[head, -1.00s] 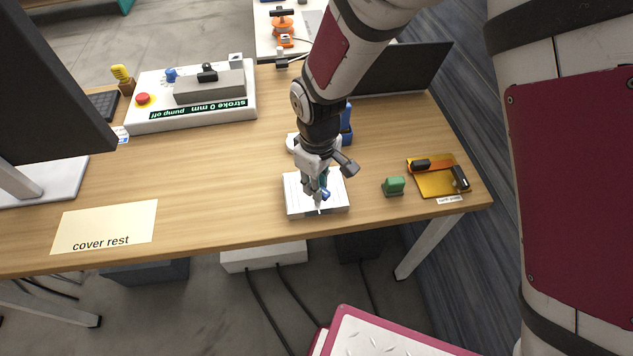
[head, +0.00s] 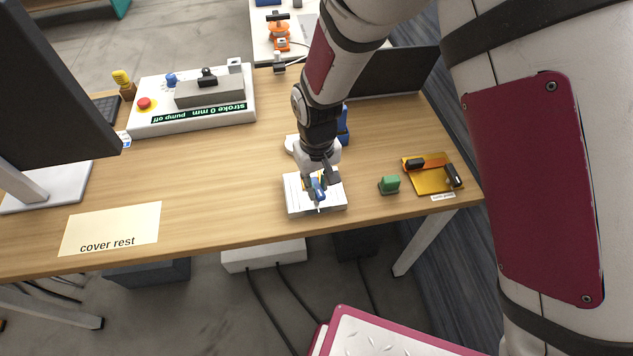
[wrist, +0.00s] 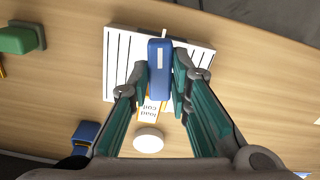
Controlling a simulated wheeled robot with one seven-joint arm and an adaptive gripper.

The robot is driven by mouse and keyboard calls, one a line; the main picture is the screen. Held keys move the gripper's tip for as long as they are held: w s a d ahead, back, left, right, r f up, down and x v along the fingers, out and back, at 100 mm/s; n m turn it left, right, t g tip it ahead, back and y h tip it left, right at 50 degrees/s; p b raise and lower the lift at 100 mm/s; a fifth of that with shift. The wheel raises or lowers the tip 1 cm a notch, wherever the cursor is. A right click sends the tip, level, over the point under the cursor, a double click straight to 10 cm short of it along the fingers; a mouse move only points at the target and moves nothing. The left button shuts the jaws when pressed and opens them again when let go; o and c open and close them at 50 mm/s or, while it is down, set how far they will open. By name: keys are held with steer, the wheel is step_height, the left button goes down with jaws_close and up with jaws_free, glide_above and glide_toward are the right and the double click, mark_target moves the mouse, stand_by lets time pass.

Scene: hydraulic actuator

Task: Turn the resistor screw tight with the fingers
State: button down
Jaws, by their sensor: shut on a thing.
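A blue block (wrist: 159,82) with a small white mark sits over a white, dark-striped base (wrist: 119,45) in the wrist view. My gripper (wrist: 161,72) has its teal-padded fingers on both sides of the blue block, shut on it. In the head view my gripper (head: 317,186) points down over the white base (head: 299,205) near the front edge of the table, with the blue block (head: 319,190) between its fingers. I cannot make out a separate screw. A printed label (wrist: 151,108) lies beside the blue block, partly hidden by the fingers.
A green block (head: 389,184) and a yellow tray (head: 432,185) with tools stand to the right. The control box (head: 193,118) reads "stroke 0 mm, pump off". A "cover rest" sheet (head: 110,229) lies left. A white round thing (wrist: 148,139) is close to the gripper. The table's middle left is clear.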

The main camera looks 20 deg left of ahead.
mark_target(317, 187)
steer(key=c, duration=1.5)
jaws_free()
steer(key=shift+r, duration=0.1)
step_height(317, 187, up, 12)
steer(key=shift+f, duration=0.1)
